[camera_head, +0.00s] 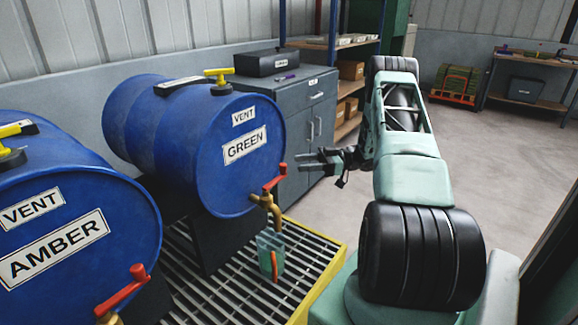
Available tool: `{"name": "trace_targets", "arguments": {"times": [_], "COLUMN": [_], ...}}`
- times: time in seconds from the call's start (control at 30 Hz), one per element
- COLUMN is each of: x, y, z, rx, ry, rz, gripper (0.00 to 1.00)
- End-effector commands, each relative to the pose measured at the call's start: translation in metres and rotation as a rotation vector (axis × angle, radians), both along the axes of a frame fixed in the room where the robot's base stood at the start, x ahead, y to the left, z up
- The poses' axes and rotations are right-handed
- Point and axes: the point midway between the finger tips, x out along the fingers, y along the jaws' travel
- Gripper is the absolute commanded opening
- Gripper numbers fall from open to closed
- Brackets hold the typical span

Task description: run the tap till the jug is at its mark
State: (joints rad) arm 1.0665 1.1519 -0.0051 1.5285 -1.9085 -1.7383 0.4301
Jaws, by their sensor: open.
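A clear greenish jug (270,254) stands on the grating below the brass tap (266,203) of the blue drum labelled GREEN (235,165). An orange-red strip shows on the jug's side; its liquid level is too small to tell. The tap's red handle (274,181) tilts up to the right. My gripper (305,163) is open and empty, just right of the drum's face and a little above the red handle, apart from the tap in the picture. A yellow vent lever (218,74) sits on top of this drum.
A second blue drum labelled AMBER (65,245), with a red-handled tap (122,290), is at the left. The yellow-edged grating (325,275) lies below. A grey cabinet (305,115) with a black box (268,62) stands behind. Floor is clear at right.

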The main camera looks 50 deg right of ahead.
Motion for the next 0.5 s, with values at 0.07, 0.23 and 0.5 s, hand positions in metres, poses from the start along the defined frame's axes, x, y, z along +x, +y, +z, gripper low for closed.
{"name": "trace_targets", "arguments": {"times": [0.07,0.23,0.5], "x": [-0.013,-0.037,-0.061], "y": [-0.015,-0.045,-0.074], "z": [-0.002,-0.002,-0.001], "rx": [-0.001,-0.002,-0.001], "ry": [0.002,0.001,0.001], "rz": [-0.002,-0.002,0.000], "gripper": [0.43,0.43,0.43]}}
